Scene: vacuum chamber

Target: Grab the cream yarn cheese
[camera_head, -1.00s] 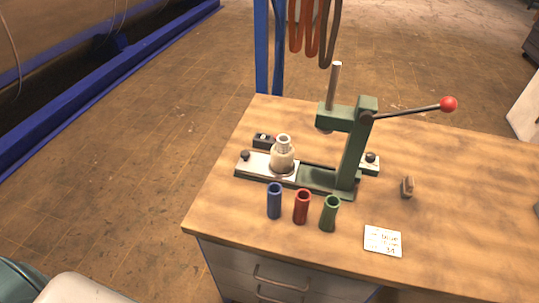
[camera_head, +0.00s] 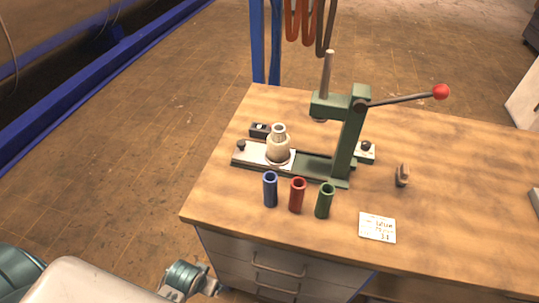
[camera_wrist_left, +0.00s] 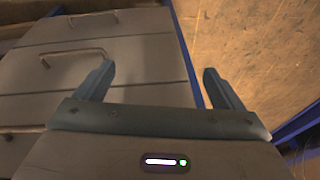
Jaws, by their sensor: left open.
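I see no certain yarn cheese. The cream piece does not show in that view. My right gripper is not in view.
The green press (camera_head: 347,145) has a red-knobbed lever reaching right. Blue (camera_head: 270,190), red (camera_head: 297,196) and green (camera_head: 324,201) tubes stand in front of it. A white card (camera_head: 377,228) and a small brownish block (camera_head: 402,176) lie to the right. The bench's right side (camera_head: 460,210) is mostly clear.

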